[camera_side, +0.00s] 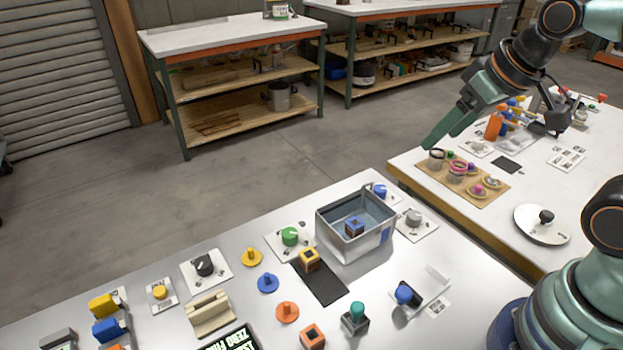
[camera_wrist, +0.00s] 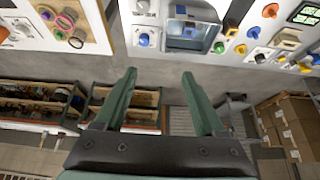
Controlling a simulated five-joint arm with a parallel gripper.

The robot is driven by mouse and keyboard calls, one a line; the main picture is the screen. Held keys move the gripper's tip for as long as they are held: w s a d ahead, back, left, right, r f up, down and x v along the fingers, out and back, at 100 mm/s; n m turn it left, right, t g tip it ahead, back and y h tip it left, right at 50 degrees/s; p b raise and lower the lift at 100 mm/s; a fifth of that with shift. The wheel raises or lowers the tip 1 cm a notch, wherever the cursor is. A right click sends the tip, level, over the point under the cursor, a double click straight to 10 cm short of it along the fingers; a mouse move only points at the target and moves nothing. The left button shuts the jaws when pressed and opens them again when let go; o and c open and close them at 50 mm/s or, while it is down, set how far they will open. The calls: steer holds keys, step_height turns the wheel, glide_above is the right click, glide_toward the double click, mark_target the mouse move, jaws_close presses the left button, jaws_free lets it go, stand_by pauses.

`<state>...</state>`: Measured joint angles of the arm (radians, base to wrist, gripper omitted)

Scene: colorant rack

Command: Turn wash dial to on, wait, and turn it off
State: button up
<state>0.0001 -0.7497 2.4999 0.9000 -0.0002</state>
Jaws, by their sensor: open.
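Several dials on white plates stand around a grey metal basin (camera_side: 330,235); I cannot read which is labelled wash. A blue dial (camera_side: 379,191) is behind the basin, a grey dial (camera_side: 413,218) is at its right and a green dial (camera_side: 290,237) at its left. A black dial (camera_side: 205,266) is farther left. In the wrist view the basin (camera_wrist: 186,44) lies above the fingers, with the blue dial (camera_wrist: 144,39) and green dial (camera_wrist: 219,47) beside it. My gripper (camera_wrist: 159,76) is open and empty, high above the floor side of the tables, apart from every dial.
The basin holds a blue block (camera_side: 354,226). Yellow, blue and orange knobs, blocks and a beige holder (camera_side: 209,313) crowd the near table. The right table has a tan board (camera_side: 437,182) with rings and small pots, orange bottles (camera_side: 494,124) and a round white plate (camera_side: 530,232).

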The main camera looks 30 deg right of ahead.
steer(key=w+a+n+g, duration=0.2)
steer(key=w+a+n, duration=0.2)
steer(key=w, duration=0.2)
steer(key=n+g, duration=0.4)
steer(key=n, duration=0.8)
glide_above(290, 233)
step_height(290, 233, down, 13)
step_height(290, 233, down, 11)
steer(key=shift+f, duration=0.2)
jaws_close()
